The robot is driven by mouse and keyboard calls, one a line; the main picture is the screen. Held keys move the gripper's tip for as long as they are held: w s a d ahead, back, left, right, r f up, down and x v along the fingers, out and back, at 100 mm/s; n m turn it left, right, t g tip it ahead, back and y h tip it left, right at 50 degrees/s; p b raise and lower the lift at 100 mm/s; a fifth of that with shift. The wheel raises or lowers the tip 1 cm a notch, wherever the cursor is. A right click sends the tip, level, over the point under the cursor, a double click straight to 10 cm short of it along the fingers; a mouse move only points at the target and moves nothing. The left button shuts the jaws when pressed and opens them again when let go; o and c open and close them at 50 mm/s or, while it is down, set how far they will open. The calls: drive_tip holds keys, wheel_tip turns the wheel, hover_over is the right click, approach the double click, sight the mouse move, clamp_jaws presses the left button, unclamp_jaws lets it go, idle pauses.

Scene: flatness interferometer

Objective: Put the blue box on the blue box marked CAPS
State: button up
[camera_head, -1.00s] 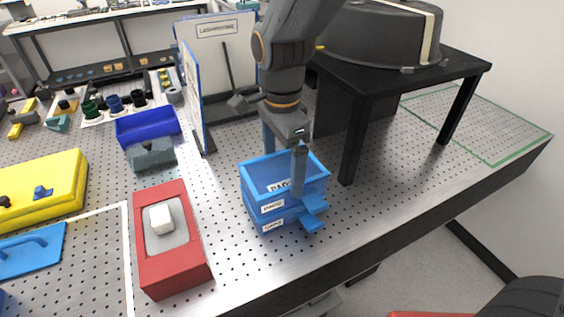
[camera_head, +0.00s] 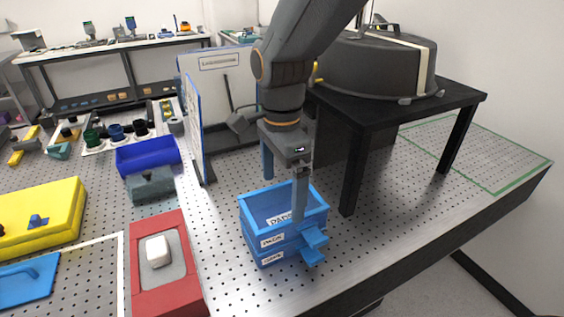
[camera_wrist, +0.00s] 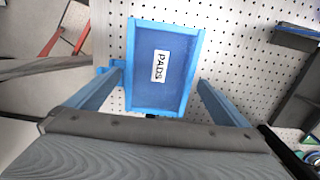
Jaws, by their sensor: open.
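The blue box with a PADS label (camera_head: 284,218) sits on top of the blue box marked CAPS (camera_head: 272,259), and the two look lined up. Each has a small tab at its right side. In the wrist view the upper box (camera_wrist: 166,97) shows from above, empty, with its PADS label on the floor inside. My gripper (camera_head: 284,200) is open, pointing down over the stack, one finger on each side. In the wrist view gaps show between the fingers and the box walls. The lower box is mostly hidden under the upper one.
A black table (camera_head: 402,107) with a large grey drum stands behind right. A white upright panel (camera_head: 221,95) stands behind left. A red box (camera_head: 169,270), a dark blue bin (camera_head: 147,154) and a yellow case (camera_head: 45,215) lie left. The bench's front edge is close.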

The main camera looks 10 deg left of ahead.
wheel_tip(320, 180, up, 9)
drive_tip(key=b, duration=0.1)
drive_tip(key=shift+r+b, duration=0.15)
drive_tip(key=shift+b, duration=0.25)
